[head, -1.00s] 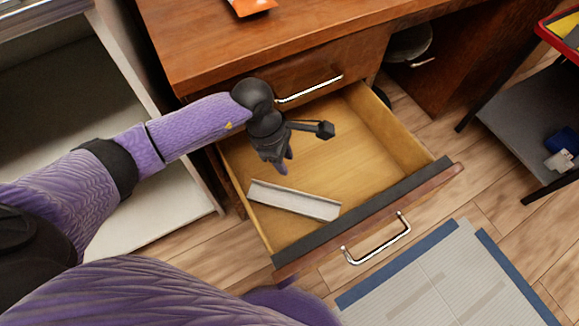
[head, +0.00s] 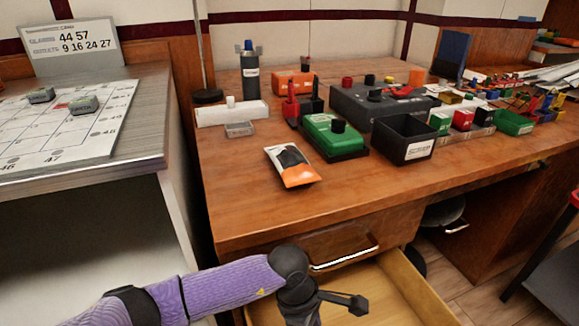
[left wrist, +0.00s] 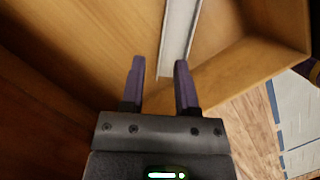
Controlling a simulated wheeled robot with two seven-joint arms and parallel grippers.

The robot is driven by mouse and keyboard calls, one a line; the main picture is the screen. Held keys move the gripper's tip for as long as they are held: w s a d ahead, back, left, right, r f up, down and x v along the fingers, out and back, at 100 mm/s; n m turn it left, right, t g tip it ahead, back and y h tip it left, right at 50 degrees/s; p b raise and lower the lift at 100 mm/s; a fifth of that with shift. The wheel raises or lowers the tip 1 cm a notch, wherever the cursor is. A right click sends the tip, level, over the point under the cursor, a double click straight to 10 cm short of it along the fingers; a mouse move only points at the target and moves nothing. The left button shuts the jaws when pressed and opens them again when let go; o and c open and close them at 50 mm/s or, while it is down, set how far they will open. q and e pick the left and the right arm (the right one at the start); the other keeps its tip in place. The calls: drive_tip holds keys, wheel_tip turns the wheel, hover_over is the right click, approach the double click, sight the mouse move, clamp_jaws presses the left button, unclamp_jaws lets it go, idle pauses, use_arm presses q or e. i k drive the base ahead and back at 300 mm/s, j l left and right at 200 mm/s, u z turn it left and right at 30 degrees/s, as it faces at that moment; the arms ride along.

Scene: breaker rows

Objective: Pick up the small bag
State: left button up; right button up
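The small bag (head: 291,165), an orange, white and dark packet, lies flat on the desk top near its front edge in the head view. My left arm comes in from the lower left in front of the open drawer, below and in front of the bag; its fingers are cut off in the head view. In the left wrist view my left gripper (left wrist: 160,66) is open and empty, pointing down into the drawer. The bag is not in that view. My right gripper is not in view.
The drawer (head: 415,292) under the desk is open and holds a long pale strip (left wrist: 179,38). The desk (head: 236,195) is clear left of the bag.

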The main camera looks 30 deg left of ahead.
sight(294, 169)
drive_tip(key=k, duration=1)
